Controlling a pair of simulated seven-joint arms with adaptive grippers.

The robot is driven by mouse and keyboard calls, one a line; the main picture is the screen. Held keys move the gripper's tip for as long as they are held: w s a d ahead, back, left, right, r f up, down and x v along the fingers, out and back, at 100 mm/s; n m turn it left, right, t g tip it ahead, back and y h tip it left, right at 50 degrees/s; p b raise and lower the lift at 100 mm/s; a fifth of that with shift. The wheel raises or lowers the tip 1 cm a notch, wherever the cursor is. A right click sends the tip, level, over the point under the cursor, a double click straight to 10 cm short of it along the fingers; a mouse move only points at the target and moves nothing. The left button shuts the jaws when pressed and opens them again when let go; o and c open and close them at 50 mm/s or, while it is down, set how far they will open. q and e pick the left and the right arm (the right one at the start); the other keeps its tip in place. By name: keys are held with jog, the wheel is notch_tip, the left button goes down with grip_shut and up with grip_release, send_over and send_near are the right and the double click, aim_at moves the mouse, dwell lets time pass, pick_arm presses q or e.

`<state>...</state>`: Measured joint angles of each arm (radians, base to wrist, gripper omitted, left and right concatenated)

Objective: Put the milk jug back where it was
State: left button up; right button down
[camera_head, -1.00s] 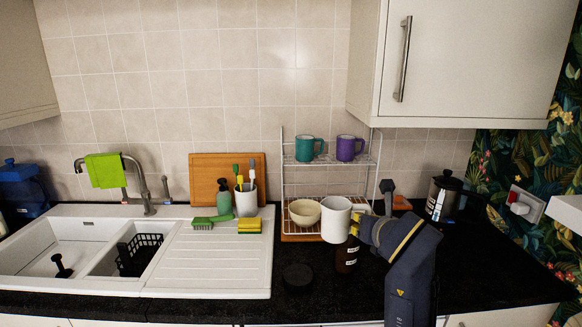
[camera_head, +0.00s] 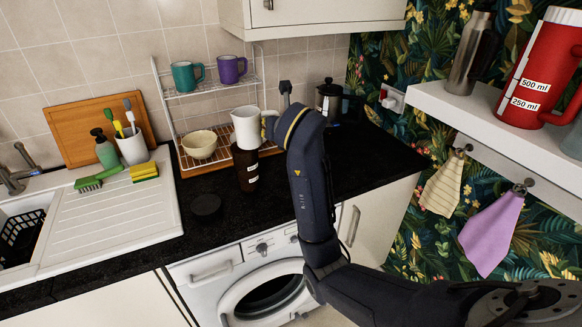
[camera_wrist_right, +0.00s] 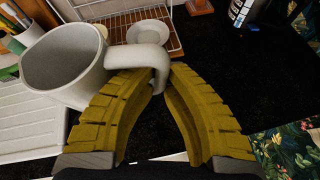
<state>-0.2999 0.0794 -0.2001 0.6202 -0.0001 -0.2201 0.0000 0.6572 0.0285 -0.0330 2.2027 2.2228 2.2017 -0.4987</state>
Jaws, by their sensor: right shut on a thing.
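The white milk jug (camera_head: 246,129) is held up in front of the lower shelf of the wire rack, right of the cream bowl. In the head view it overlaps the top of a dark brown bottle (camera_head: 246,172); I cannot tell if they touch. My right gripper (camera_head: 268,126) is shut on the jug's handle. In the right wrist view the jug (camera_wrist_right: 62,62) looks empty, its open mouth faces up, and the yellow fingers (camera_wrist_right: 162,86) close around its handle. My left gripper is not in view.
The wire rack (camera_head: 163,98) has teal (camera_head: 187,76) and purple (camera_head: 231,69) mugs above and the bowl (camera_head: 199,144) below. A black disc (camera_head: 206,207) lies on the counter. A shelf at right bears a red jug (camera_head: 541,75) and a steel bottle (camera_head: 471,52). The dark counter (camera_head: 360,155) is clear at right.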

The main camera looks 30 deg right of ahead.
jog(key=w+d+f+m+g+h, duration=0.1)
jog(key=w+d+m+g+h, duration=0.15)
jog(key=d+m+h, duration=0.95)
jog(key=d+f+n+y, duration=0.1)
jog(key=f, duration=0.5)
jog(key=d+f+n+y, duration=0.2)
jog(key=f, duration=0.5)
jog(key=d+f+n+g+y, duration=0.1)
jog(key=f+n+y, duration=0.1)
jog(key=f, duration=0.4)
jog(key=shift+s+d+f, duration=0.3)
jog(key=shift+s+f, duration=0.1)
jog(key=shift+f, duration=0.1)
jog(key=c, duration=1.5)
grip_release()
jog(key=shift+s+a, duration=0.15)
jog(key=v, duration=1.1)
jog(key=shift+s+r, duration=0.3)
jog(key=shift+r, duration=0.1)
